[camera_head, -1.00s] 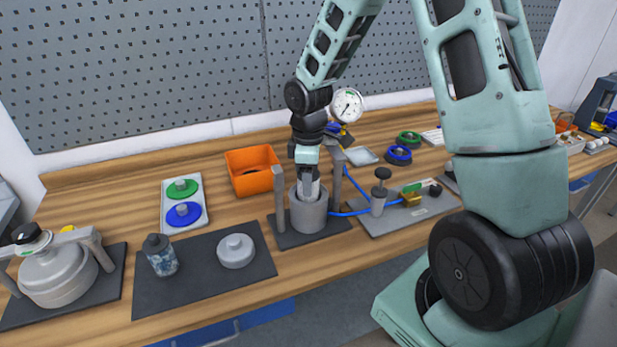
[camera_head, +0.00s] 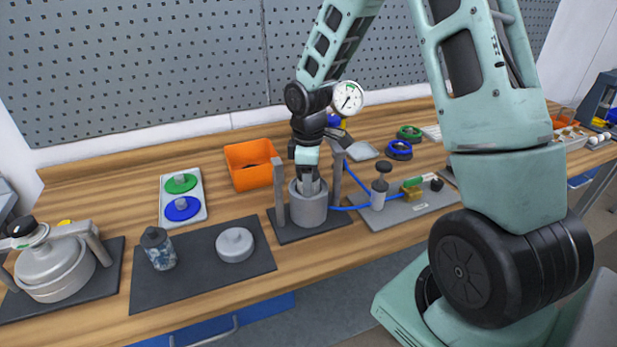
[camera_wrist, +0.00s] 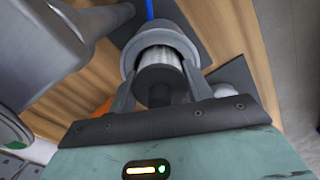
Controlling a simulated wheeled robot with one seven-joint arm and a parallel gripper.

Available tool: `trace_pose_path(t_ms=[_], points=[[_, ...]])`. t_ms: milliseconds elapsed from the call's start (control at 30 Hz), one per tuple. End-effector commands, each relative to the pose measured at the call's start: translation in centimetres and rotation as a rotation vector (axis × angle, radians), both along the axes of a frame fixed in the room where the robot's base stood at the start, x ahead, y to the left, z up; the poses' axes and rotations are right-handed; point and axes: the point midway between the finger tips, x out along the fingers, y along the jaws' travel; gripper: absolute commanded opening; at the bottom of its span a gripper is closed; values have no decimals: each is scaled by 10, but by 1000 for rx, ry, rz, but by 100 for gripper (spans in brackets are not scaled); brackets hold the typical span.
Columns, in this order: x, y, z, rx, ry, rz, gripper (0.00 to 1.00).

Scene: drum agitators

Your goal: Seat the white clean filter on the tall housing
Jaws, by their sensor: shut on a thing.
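The tall housing (camera_head: 309,212) is a grey open-topped cylinder standing on a dark base between two grey posts. My gripper (camera_head: 307,185) points down at its mouth. In the wrist view my gripper (camera_wrist: 160,92) is shut on the dark end cap of the white filter (camera_wrist: 160,56). The filter's white pleats sit inside the rim of the housing (camera_wrist: 182,42), with the cap still standing out above it. The filter's lower end is hidden, so I cannot tell whether it touches the bottom.
A dark mat (camera_head: 200,285) left of the housing holds a stained, dark-capped filter (camera_head: 158,250) and a grey round lid (camera_head: 235,245). An orange bin (camera_head: 250,165) stands behind. A hand pump (camera_head: 381,190) with a blue hose is at the right. A grey pot (camera_head: 52,268) is far left.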

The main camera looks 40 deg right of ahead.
Motion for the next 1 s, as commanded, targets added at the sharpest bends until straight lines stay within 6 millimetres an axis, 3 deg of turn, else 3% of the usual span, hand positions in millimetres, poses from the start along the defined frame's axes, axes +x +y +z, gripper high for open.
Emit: trace_pose_path(t_ms=[500, 533, 600, 867, 1000], points=[[0, 0, -1, 0, 0, 0, 24], [0, 0, -1, 0, 0, 0, 58], [0, 0, -1, 1, 1, 0, 75], [0, 0, 1, 0, 1, 1, 75], [1, -1, 14, -2, -4, 1, 75]])
